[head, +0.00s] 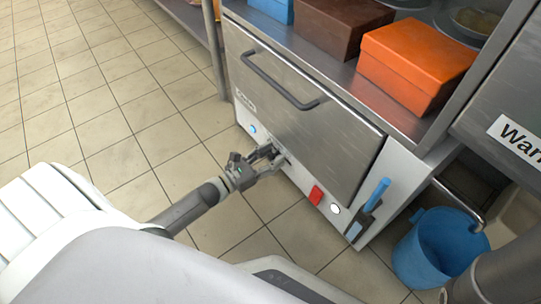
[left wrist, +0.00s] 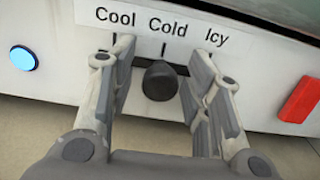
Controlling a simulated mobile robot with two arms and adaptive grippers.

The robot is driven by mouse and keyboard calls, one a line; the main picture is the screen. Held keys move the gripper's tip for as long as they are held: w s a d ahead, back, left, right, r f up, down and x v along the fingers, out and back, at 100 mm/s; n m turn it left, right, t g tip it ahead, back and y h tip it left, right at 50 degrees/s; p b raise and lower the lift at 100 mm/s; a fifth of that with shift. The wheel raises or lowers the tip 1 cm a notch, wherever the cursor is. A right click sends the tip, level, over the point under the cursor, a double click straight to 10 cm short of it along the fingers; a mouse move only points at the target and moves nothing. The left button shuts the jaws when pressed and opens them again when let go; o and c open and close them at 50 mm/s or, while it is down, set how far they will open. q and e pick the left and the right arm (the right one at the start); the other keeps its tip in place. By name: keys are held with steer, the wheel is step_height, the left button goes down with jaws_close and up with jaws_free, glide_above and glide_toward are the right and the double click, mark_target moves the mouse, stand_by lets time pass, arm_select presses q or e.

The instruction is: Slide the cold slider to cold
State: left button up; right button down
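The cold slider (left wrist: 160,82) is a dark round knob on the white front strip of the steel unit, close to the mark under "Cold" on the label (left wrist: 162,25) reading Cool, Cold, Icy. My left gripper (head: 277,157) is at the unit's lower front in the head view, where it mostly hides the slider. In the left wrist view my left gripper (left wrist: 163,58) is open, with one finger on each side of the knob. Gaps show between the knob and both fingers. My right gripper is not in view.
A blue round button (left wrist: 24,58) is left of the slider and a red switch (left wrist: 300,97) right of it. A blue-handled lever (head: 377,194) and a blue bucket (head: 437,249) are farther right. The drawer handle (head: 278,82) sticks out above. Tiled floor lies open at left.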

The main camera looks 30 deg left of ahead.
arm_select(q)
steer(key=v, duration=1.2)
steer(key=shift+a, duration=0.1)
stand_by(0.5)
